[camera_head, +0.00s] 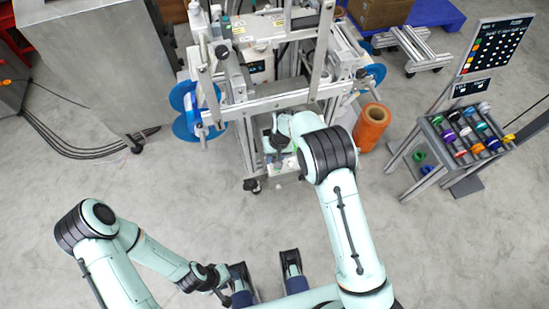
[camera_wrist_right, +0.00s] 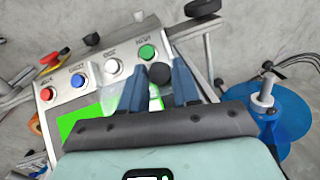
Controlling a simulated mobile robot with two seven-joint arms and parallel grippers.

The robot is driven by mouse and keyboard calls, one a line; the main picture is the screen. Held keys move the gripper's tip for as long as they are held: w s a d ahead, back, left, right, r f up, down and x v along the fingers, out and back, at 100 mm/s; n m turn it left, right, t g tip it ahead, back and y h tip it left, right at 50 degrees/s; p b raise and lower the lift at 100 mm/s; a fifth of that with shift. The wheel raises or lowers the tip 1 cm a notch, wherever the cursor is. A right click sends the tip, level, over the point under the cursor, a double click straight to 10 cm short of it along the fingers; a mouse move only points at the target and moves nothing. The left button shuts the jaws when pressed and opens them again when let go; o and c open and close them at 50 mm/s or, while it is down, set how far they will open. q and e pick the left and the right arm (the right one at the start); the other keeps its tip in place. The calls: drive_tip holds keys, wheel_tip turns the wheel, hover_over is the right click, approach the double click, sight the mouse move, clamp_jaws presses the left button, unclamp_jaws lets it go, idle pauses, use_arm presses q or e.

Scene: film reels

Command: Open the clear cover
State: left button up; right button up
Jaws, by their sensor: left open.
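My right arm reaches over the reel machine (camera_head: 265,105); its gripper is largely hidden by the arm in the head view. In the right wrist view the right gripper (camera_wrist_right: 160,80) has its two blue fingers apart, with a dark round knob between them. I cannot tell whether they grip it. A pale see-through piece (camera_wrist_right: 113,98), perhaps the clear cover, shows beside the left finger over the button panel (camera_wrist_right: 85,82). Its hinge and edges are unclear. My left gripper (camera_head: 222,284) is low at the bottom of the head view, open and away from the machine.
The panel carries red, blue, white and green buttons (camera_wrist_right: 147,52) and a green screen (camera_wrist_right: 80,122). Blue reels (camera_head: 187,125) flank the machine. An orange roll (camera_head: 371,127) stands to its right. A rack of coloured spools (camera_head: 465,135) is farther right. The floor before the machine is clear.

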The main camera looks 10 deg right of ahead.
drive_tip(key=shift+o, duration=1.2)
wheel_tip(320, 180, up, 13)
drive_tip(key=d+p, duration=0.1)
drive_tip(key=d, duration=0.1)
drive_tip(key=shift+r+p, duration=0.15)
drive_tip(key=shift+p, duration=0.2)
drive_tip(key=shift+s, duration=0.1)
